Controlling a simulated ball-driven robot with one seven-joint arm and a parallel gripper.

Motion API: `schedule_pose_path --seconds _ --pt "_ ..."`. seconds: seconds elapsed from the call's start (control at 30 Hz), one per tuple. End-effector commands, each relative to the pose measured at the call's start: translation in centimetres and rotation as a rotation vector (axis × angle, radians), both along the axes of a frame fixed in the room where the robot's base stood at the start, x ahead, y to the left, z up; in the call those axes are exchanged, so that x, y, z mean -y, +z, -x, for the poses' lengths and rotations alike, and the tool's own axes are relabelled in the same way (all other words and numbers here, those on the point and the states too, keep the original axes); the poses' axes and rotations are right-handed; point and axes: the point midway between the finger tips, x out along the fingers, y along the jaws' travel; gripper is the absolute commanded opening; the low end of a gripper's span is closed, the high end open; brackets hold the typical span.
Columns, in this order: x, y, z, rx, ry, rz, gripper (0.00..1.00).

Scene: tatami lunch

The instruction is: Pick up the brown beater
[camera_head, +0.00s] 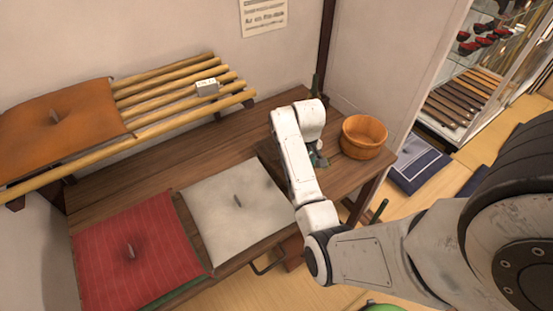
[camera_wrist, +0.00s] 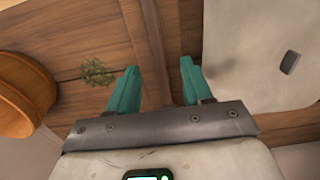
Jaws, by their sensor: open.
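I cannot clearly make out a brown beater in either view. In the wrist view a brown wooden strip (camera_wrist: 150,40) runs down between my fingers; I cannot tell whether it is the beater or part of the tabletop. My gripper (camera_wrist: 158,66) has teal fingers, which are apart with nothing clearly held between them. In the head view my gripper (camera_head: 318,158) is over the right part of the wooden table (camera_head: 150,170), left of the wooden tub, and my arm hides part of the tabletop.
A round wooden tub (camera_head: 364,137) stands at the table's right end. A green sprig (camera_wrist: 97,73) lies near my gripper. A white cushion (camera_head: 225,190) and a red cushion (camera_head: 135,245) lie along the front. A slatted shelf with an orange cushion (camera_head: 60,118) is behind.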

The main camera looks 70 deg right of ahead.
Motion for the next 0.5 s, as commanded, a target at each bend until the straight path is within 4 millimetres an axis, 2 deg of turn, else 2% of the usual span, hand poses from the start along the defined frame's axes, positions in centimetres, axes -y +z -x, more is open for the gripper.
schedule_pose_path --seconds 0.1,0.27,0.5 --pt "0.0 -1.2 0.1 -0.002 0.000 -0.001 0.50" --pt "0.0 -2.1 0.1 -0.001 0.000 -0.001 0.50" --pt "0.3 -5.5 0.2 -0.002 0.000 -0.001 0.50"
